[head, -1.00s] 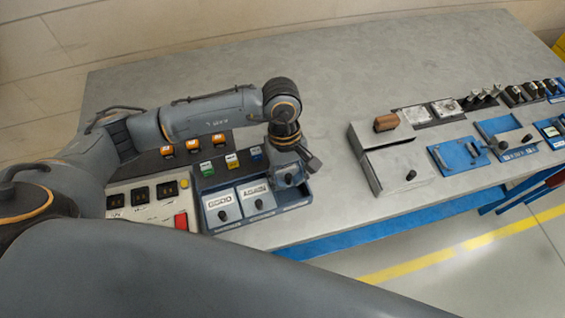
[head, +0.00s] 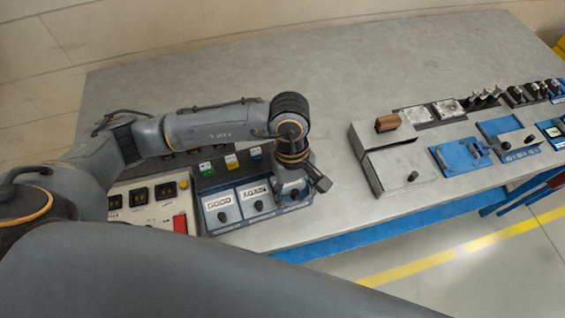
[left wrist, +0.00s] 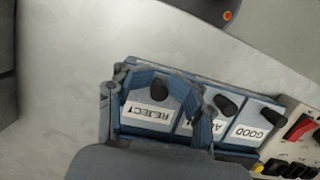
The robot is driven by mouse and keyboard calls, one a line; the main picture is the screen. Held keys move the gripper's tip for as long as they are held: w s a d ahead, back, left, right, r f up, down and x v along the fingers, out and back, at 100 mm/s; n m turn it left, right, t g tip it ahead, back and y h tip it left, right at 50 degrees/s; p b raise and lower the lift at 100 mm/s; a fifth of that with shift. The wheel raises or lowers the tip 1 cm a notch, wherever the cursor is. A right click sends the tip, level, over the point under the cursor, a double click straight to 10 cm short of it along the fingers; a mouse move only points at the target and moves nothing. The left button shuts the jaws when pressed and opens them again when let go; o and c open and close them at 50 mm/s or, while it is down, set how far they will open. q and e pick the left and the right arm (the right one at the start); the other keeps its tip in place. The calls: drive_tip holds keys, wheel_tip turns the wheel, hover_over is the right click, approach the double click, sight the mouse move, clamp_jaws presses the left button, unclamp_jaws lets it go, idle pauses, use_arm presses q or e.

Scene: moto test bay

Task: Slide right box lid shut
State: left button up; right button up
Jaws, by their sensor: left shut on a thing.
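The blue three-box unit (head: 209,226) stands at the bench's front edge. Its left and middle boxes have white-labelled lids with black knobs, the left lid (head: 220,206) and the middle lid (head: 256,196). In the left wrist view, the right box lid (left wrist: 131,118) is labelled REJECT and has a black knob (left wrist: 160,88). My left gripper (head: 293,192) is over the right box, shut on that knob; its fingers (left wrist: 176,97) show on both sides. The gripper hides most of the right lid in the head view, so how far it is open I cannot tell. My right gripper is out of view.
A beige control panel (head: 150,205) with dark meters and a red switch (head: 180,223) adjoins the boxes on the left. Coloured switches stand behind the boxes. A grey box (head: 405,170) with a wooden handle stands to the right. The bench between is clear.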

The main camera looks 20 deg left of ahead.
sight(296, 195)
use_arm(q)
drive_tip(key=shift+s+r+p, duration=0.1)
drive_tip(key=shift+r+p, duration=1.2)
drive_tip(key=shift+r, duration=2.25)
